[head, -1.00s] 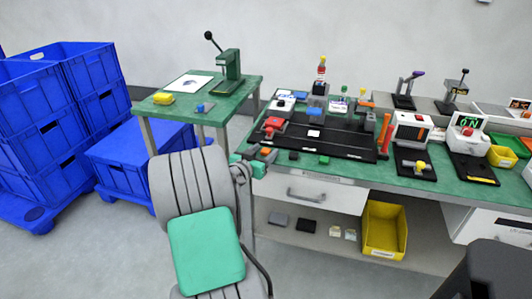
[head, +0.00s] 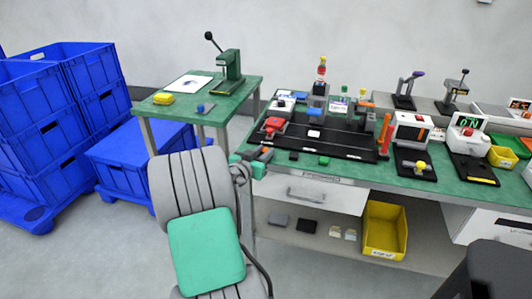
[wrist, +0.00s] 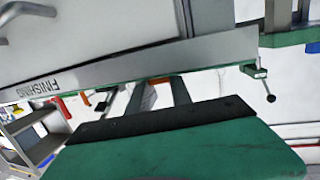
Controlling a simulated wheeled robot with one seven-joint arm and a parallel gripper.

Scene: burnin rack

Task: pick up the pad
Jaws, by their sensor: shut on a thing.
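My gripper (head: 263,155) is at the front left corner of the green bench in the head view. In the wrist view its two dark fingers (wrist: 157,86) reach out from a black bar and are shut on a small orange thing, which I take to be the pad (wrist: 159,80). A bit of the same orange shows at the fingertips in the head view (head: 266,149). The fingers hide part of it, and its full shape is too small to tell. I cannot tell whether it is clear of the bench.
The bench's front edge, marked FINISHING (wrist: 60,88), is close to the gripper. A black mat (head: 345,148) with several small items lies on the bench. A green side table (head: 190,113) stands left, with blue crates (head: 40,120) beyond. A yellow bin (head: 385,230) sits on the lower shelf.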

